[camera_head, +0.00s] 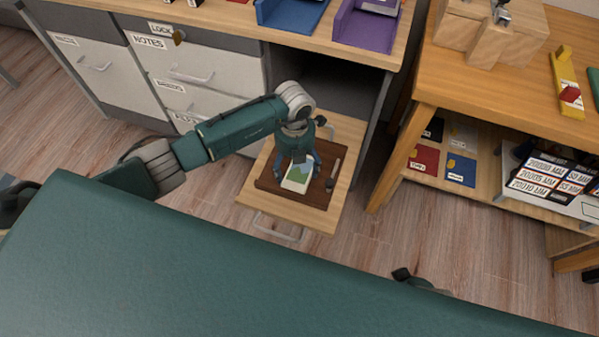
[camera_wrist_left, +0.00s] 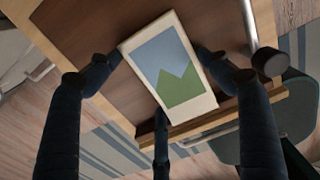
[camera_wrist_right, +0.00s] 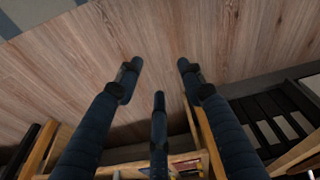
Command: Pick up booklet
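The booklet (camera_head: 297,178), white-bordered with a blue and green picture, lies in the pulled-out wooden drawer (camera_head: 323,220), over its dark brown bottom. It shows large and tilted in the left wrist view (camera_wrist_left: 172,72). My left gripper (camera_head: 298,165) reaches down over it. Its fingers (camera_wrist_left: 158,58) are spread wide, one at each side of the booklet and a third at its lower edge; whether they touch it is hard to tell. My right gripper (camera_wrist_right: 160,64) is open and empty above the wooden floor; only a little of it shows in the head view.
A grey strip-like item (camera_head: 333,173) lies at the drawer's right side. The desk top (camera_head: 225,20) overhangs behind, with blue (camera_head: 290,14) and purple (camera_head: 366,27) trays. A wooden shelf unit (camera_head: 430,98) stands to the right. Bare floor (camera_head: 375,235) lies between.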

